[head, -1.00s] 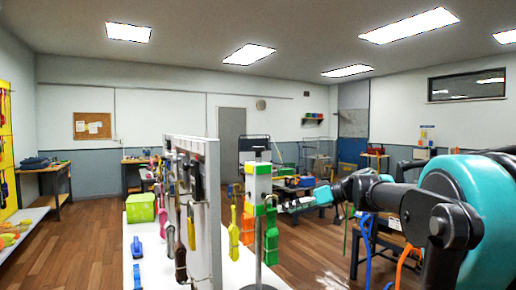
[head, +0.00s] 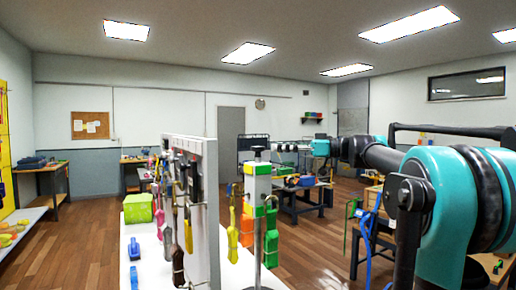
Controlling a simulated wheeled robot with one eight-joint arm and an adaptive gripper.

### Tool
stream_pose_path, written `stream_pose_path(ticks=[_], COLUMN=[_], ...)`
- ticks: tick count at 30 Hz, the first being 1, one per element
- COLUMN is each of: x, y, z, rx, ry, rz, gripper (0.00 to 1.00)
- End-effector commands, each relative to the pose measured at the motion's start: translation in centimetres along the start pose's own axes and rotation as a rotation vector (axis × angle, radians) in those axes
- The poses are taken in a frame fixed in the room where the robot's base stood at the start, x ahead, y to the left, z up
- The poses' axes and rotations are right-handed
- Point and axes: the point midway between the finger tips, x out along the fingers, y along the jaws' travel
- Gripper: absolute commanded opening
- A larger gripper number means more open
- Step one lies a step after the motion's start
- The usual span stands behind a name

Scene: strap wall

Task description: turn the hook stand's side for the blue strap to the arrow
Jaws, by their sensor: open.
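The hook stand (head: 258,186) is a white block on a metal pole, standing on the white table (head: 245,276). It has orange and green coloured bands. A yellow-green strap (head: 233,232), an orange strap (head: 247,226) and a green strap (head: 271,238) hang around it. I see no blue strap on its visible sides, and I cannot make out the arrow. My gripper (head: 284,148) is small and dark at the end of my arm, just right of the stand's top in the picture. It is open and holds nothing that I can see.
A pegboard panel (head: 205,215) with hanging tools stands left of the stand. A green box (head: 138,208) and a blue clamp-like item (head: 134,249) are on the white table. Work benches stand behind and to the right. Wooden floor is clear at left.

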Motion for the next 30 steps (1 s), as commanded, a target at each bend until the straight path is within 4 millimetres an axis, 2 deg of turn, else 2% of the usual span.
stream_pose_path(ticks=[1,6,12,18,26,30], x=[1.2,4.4,7.0,8.1,8.1,8.1], y=[-0.1,-0.1,0.0,0.0,0.0,0.0], z=[0.0,0.0,0.0,0.0,0.0,0.0], rx=[0.0,0.0,0.001,0.001,0.001,0.001], ry=[0.0,0.0,0.0,-0.001,-0.001,-0.001], rz=[-0.005,-0.004,-0.002,-0.001,0.0,0.0], gripper=[0.61,0.61,0.61,0.61,0.61,0.44])
